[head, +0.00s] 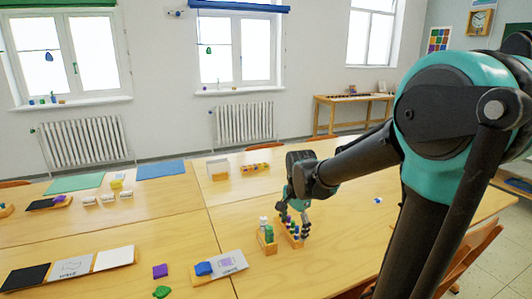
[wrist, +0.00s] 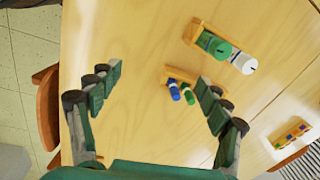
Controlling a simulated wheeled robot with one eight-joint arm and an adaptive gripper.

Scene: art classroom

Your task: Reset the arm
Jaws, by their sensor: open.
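My arm reaches in from the right in the head view and bends down over the wooden table (head: 350,215). My gripper (head: 294,208) is low over the table, beside and partly in front of a small wooden rack (head: 291,232) with blue and green pieces. In the wrist view my gripper (wrist: 160,92) has its two green fingers spread wide apart with nothing held. The rack (wrist: 183,74) with its blue and green tubes lies between the fingers, nearer the right one. How high the fingertips are above the table I cannot tell.
A wooden holder with a green tube (wrist: 215,45) and a white tube (wrist: 244,63) stands close by the rack. Blue clay (head: 204,268), a purple block (head: 160,271) and a green lump (head: 161,292) lie at the front.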

